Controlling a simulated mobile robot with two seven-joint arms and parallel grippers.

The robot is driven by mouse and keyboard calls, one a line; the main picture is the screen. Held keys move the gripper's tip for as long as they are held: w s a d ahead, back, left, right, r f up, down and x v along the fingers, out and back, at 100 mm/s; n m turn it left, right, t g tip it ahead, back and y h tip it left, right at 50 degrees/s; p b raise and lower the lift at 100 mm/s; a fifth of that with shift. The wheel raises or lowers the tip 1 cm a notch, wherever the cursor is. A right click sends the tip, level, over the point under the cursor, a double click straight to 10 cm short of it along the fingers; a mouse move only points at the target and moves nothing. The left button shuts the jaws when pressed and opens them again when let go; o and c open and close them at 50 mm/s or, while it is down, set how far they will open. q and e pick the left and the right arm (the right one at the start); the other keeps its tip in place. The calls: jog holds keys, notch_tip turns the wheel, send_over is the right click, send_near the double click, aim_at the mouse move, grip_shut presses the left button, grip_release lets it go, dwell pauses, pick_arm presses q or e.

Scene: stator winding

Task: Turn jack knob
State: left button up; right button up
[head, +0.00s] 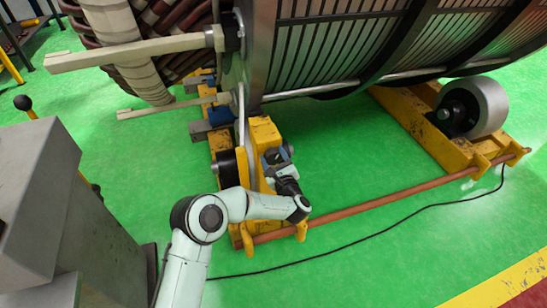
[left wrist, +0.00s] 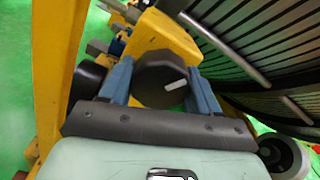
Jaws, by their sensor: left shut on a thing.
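The jack knob (left wrist: 160,80) is a dark, many-sided knob with a small pale mark on its face. It sits on the yellow jack frame (left wrist: 158,32) below the large stator. My left gripper (left wrist: 163,88) is shut on the knob, with one blue finger on each side of it in the left wrist view. In the head view my left gripper (head: 277,160) is at the yellow stand (head: 262,132), and it hides most of the knob there. My right gripper is not in view.
The big ribbed stator (head: 350,45) fills the top. A grey roller (head: 487,105) on a yellow stand is at right. A brown bar (head: 400,195) and black cable (head: 400,222) cross the green floor. A grey machine (head: 60,190) stands at left.

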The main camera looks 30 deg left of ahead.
pick_arm(q)
jog(key=n, duration=0.4)
jog(key=shift+f+n, duration=0.3)
jog(key=shift+n, duration=0.6)
jog(key=shift+d+r, duration=0.1)
jog(key=o, duration=0.9)
jog(key=shift+o, duration=0.7)
jog(key=shift+r, duration=0.1)
jog(key=p+v, duration=0.3)
jog(key=v, duration=1)
jog(key=shift+s, duration=0.15)
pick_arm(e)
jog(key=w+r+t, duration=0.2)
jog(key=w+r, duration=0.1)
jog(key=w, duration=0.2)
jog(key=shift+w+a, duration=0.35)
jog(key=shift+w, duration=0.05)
pick_arm(q)
jog(key=shift+d, duration=0.1)
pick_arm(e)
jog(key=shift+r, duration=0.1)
